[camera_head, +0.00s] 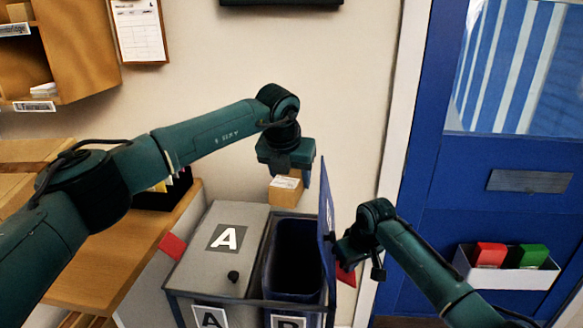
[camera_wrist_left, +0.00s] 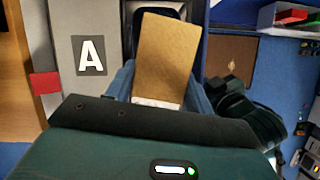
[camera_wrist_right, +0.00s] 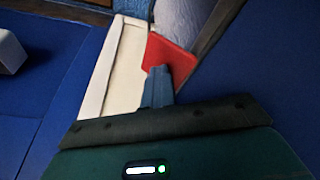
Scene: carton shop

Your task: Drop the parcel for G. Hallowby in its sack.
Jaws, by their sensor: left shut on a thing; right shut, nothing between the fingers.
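A small brown parcel (camera_head: 285,190) with a white label hangs in my left gripper (camera_head: 287,175), above the open right-hand compartment (camera_head: 297,250) of a grey bin stand. In the left wrist view the parcel (camera_wrist_left: 166,55) sits between the two fingers. The name on its label is too small to read. The left compartment's lid, marked A (camera_head: 225,237), is closed. The other compartment's blue lid (camera_head: 326,215) stands upright; its front letter is partly cut off. My right gripper (camera_head: 345,250) is shut and empty beside that lid, near a red tab (camera_wrist_right: 172,60).
A wooden counter (camera_head: 90,280) with a dark holder stands left of the bins. A clipboard list (camera_head: 138,30) hangs on the wall. A blue door (camera_head: 530,150) with a white box (camera_head: 508,272) of red and green items is at the right.

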